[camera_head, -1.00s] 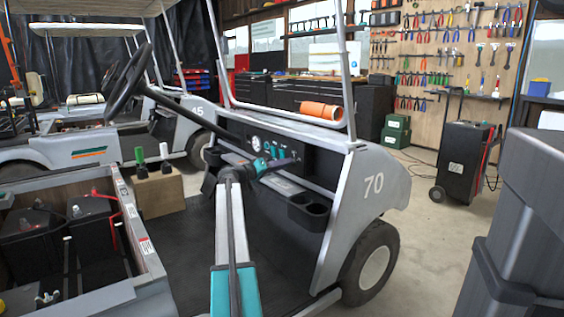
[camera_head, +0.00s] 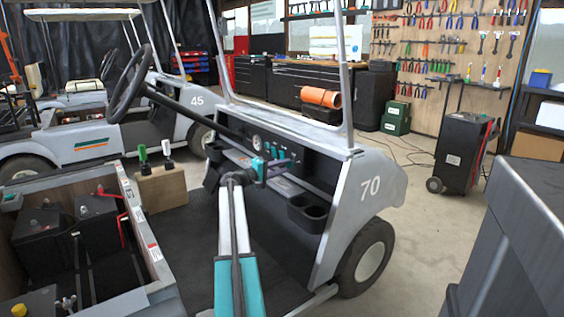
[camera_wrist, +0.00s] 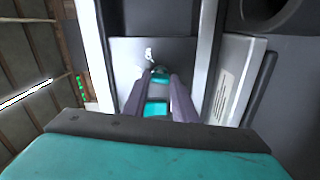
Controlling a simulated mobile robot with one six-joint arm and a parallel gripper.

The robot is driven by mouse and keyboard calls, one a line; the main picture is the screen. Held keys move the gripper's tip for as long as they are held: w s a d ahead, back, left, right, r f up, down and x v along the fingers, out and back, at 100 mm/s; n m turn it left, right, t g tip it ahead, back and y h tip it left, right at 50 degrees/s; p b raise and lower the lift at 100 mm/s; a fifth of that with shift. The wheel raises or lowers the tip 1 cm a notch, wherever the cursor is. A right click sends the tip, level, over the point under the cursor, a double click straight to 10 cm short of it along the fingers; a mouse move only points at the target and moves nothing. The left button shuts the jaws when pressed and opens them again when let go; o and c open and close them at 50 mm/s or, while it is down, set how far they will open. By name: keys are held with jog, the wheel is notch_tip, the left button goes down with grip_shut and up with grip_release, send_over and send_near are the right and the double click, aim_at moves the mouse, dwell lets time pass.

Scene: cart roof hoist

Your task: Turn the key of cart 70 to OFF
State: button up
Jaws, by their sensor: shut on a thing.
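Cart 70 (camera_head: 335,215) is a grey cart whose black dashboard (camera_head: 298,172) faces me, with a round gauge (camera_head: 257,142). My gripper (camera_head: 272,166) is at the dashboard, right of and below the gauge. In the wrist view my grey fingers (camera_wrist: 158,76) point at a grey panel and are close together at their teal tips. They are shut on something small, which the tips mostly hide. A small pale mark or part (camera_wrist: 149,54) shows on the panel just beyond the tips. I cannot make out the key or its position.
The steering wheel (camera_head: 128,84) and its column are left of my arm. A cup holder (camera_head: 307,213) sits right of my gripper, below the dashboard. The open battery bay (camera_head: 145,235) is at left. A large grey object (camera_head: 520,235) stands at the right front.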

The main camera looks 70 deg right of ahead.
jog(key=shift+d+r+n+p, duration=0.15)
jog(key=shift+r+n+p, duration=0.05)
jog(key=shift+n+p, duration=0.65)
jog(key=shift+f+n, duration=0.1)
jog(key=shift+n, duration=0.15)
jog(key=o, duration=1)
jog(key=shift+o, duration=0.2)
jog(key=shift+f, duration=0.1)
jog(key=shift+a, duration=0.25)
jog(key=p+v, duration=0.2)
jog(key=v, duration=1.1)
jog(key=shift+a, duration=0.15)
jog(key=shift+w+p, duration=0.15)
jog(key=shift+p, duration=0.15)
